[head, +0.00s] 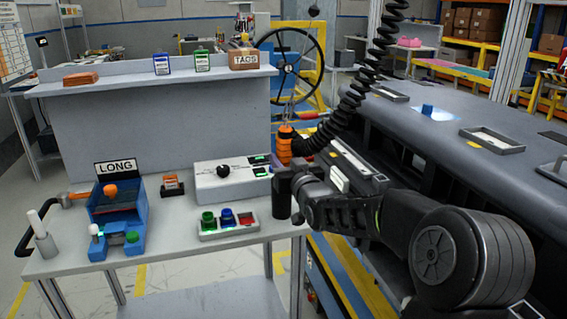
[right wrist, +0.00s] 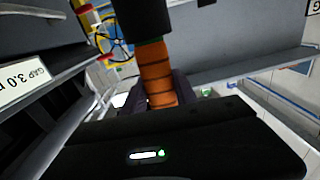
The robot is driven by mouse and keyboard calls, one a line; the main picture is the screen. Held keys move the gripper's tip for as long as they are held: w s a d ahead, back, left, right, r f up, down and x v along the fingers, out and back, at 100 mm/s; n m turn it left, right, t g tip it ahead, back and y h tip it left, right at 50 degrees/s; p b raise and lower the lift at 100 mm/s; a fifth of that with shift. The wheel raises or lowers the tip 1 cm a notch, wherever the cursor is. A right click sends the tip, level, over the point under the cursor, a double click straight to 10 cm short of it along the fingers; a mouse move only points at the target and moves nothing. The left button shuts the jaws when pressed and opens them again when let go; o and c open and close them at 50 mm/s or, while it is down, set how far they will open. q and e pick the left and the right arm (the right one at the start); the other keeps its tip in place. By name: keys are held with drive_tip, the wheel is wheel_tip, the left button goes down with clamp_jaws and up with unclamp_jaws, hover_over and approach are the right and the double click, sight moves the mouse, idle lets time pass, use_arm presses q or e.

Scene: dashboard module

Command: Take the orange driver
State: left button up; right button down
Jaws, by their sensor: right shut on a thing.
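The orange driver (head: 284,148) stands roughly upright above the right edge of the near table in the head view. The black coiled cable runs down to its area. In the right wrist view the driver (right wrist: 156,70) shows orange ribbed sides and a black part above. My right gripper (right wrist: 160,98) is shut on the driver, with dark fingers on both sides of its lower part. In the head view my right wrist hides the driver's lower end. My left gripper is not in view.
A black coiled cable (head: 352,97) hangs close by. The dashboard module (head: 440,150) lies to the right. The near table (head: 160,252) holds a white control box (head: 215,184), a button panel (head: 228,228) and a blue LONG stand (head: 117,222). A grey shelf (head: 130,78) stands behind.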

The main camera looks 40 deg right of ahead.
sight(284, 126)
idle(0.6)
drive_tip(key=shift+r, duration=0.15)
wheel_tip(284, 126, up, 10)
drive_tip(key=shift+f, duration=0.1)
idle(0.5)
idle(0.6)
